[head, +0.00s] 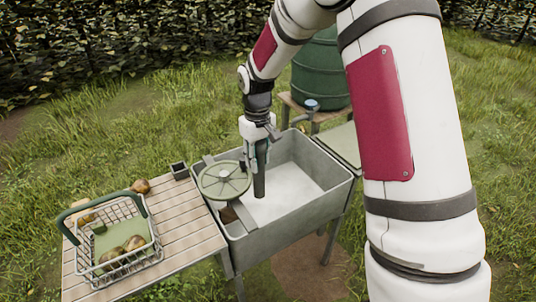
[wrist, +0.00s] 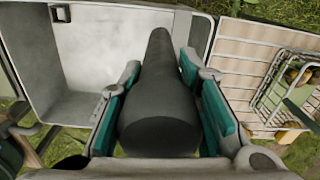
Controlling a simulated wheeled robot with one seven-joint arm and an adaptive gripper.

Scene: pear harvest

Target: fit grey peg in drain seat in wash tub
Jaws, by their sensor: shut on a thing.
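My gripper (head: 257,160) is shut on the grey peg (head: 259,184), a dark tapered plug that hangs about upright from the fingers over the wash tub. In the wrist view the peg (wrist: 160,95) sits between the two teal finger pads, its narrow end pointing away from the camera. The wash tub (head: 290,232) is a grey rectangular basin with a pale floor; it also shows in the wrist view (wrist: 85,50). A small dark ring (wrist: 60,13) in the tub at the top left of the wrist view looks like the drain seat; I cannot make out a seat in the head view.
A round green spoked disc (head: 224,180) lies across the tub's left end. A slatted table (head: 190,222) on the left bears a wire basket (head: 155,247) with brown pears and a small dark box (head: 179,170). A green barrel (head: 322,70) and tap (head: 311,106) stand behind.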

